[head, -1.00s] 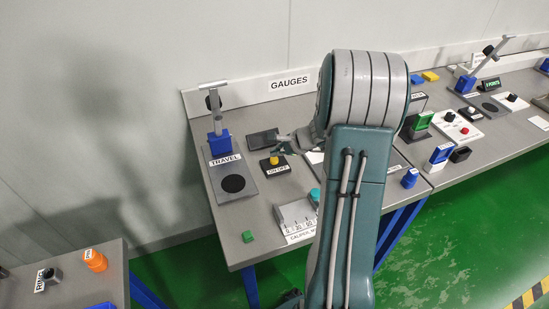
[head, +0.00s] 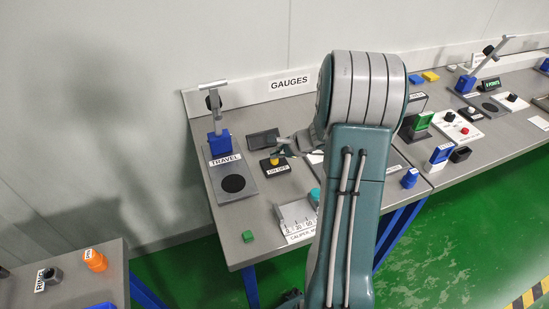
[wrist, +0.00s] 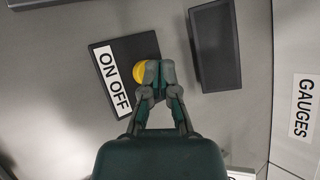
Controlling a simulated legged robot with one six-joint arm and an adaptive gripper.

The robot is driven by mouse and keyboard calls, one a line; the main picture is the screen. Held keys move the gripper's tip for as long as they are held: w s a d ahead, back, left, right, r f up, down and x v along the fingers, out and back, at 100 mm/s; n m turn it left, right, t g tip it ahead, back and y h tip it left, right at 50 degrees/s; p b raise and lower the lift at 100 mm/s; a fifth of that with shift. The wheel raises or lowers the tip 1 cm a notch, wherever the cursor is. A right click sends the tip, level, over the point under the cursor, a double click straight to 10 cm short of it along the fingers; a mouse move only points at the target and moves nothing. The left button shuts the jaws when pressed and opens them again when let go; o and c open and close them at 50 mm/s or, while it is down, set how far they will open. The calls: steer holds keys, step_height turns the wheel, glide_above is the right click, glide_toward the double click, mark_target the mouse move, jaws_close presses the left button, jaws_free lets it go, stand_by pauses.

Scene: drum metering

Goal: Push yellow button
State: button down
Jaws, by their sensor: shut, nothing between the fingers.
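The yellow button (wrist: 139,73) sits on a black box (wrist: 118,58) labelled ON OFF, on the grey bench. In the wrist view my gripper (wrist: 159,68) is shut and empty, its fingertips covering the right part of the button. Whether they touch it or hover over it I cannot tell.
A dark flat box (wrist: 215,46) lies right of the ON OFF box in the wrist view. The TRAVEL stand (head: 218,145) is to its left in the head view. The caliper block (head: 296,216) and a green cube (head: 248,236) are in front.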

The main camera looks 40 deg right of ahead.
steer(key=shift+f, duration=0.15)
steer(key=shift+r, duration=0.7)
steer(key=shift+r, duration=3)
